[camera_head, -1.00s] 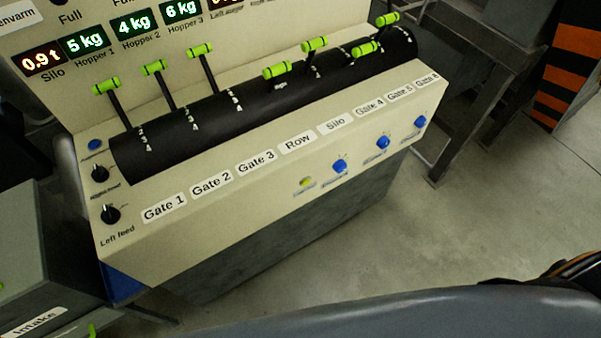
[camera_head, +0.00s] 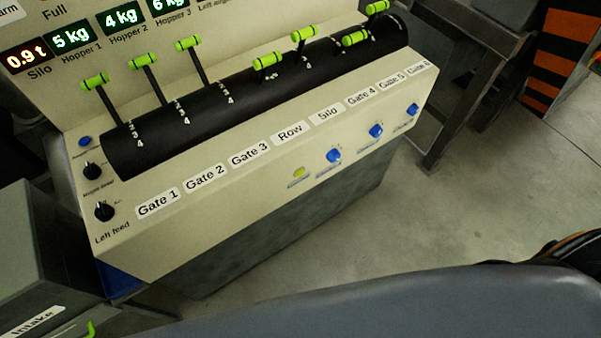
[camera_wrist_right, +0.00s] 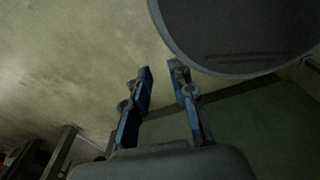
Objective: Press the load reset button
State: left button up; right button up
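The cream control panel (camera_head: 240,190) stands at the left and middle of the head view. Its front slope carries a yellow button (camera_head: 298,172) and three blue knobs or buttons, at the left (camera_head: 334,156), middle (camera_head: 376,131) and right (camera_head: 413,109). Another blue button (camera_head: 85,142) sits at the panel's upper left. Their small labels are too blurred to read, so I cannot tell which is load reset. My right gripper (camera_wrist_right: 161,70) is open and empty in the right wrist view, with bare floor beyond it. Neither gripper shows in the head view.
Green-handled levers (camera_head: 188,43) rise from a black drum on the panel. Two black knobs (camera_head: 104,211) are at its left end. A grey box marked Intake (camera_head: 35,250) stands at lower left. A dark metal frame (camera_head: 480,80) stands behind on the right. Floor (camera_head: 470,200) is open at right.

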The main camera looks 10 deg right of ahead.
grip_shut()
jog(key=shift+d, duration=0.1)
dwell(0.9)
